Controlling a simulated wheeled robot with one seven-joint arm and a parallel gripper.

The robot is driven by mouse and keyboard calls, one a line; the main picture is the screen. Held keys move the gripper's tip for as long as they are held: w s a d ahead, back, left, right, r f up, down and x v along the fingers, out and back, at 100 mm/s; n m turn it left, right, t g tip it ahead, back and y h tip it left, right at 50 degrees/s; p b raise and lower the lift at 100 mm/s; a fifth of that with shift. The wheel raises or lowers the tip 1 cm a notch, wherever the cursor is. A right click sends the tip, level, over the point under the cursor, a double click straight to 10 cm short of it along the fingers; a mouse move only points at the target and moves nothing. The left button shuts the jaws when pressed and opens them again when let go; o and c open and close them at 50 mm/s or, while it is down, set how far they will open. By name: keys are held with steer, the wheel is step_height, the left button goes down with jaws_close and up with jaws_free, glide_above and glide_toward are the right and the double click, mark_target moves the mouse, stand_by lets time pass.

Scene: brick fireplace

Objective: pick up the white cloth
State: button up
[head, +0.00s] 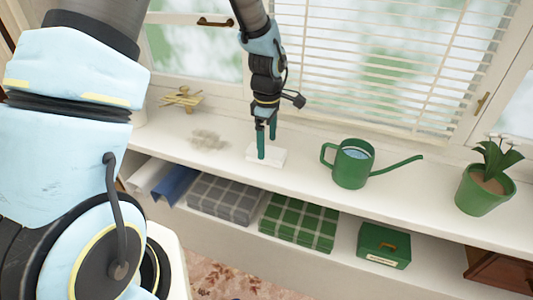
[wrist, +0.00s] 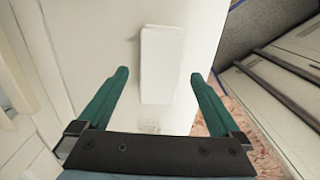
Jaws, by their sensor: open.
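The white cloth (head: 267,158) is a small folded pad lying flat on the white window shelf (head: 410,188). In the wrist view the cloth (wrist: 160,65) is a pale block between and ahead of my two fingers. My gripper (head: 266,153) points down over the cloth in the head view, its green fingertips close to the cloth. In the wrist view my gripper (wrist: 158,75) is open, with a finger on each side and gaps between the fingers and the cloth. I cannot tell whether the fingertips touch the shelf.
A green watering can (head: 353,165) stands right of the cloth, its spout pointing right. A greyish smudge (head: 208,139) and a brass-coloured object (head: 183,98) are to the left. A potted plant (head: 484,190) stands far right. Folded plaid cloths (head: 298,222) and a green box (head: 384,246) lie below.

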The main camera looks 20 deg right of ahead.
mark_target(266, 150)
steer(key=shift+w+a+f+p, duration=0.15)
steer(key=shift+f+p, duration=0.35)
steer(key=shift+f, duration=1.4)
steer(key=c, duration=1.4)
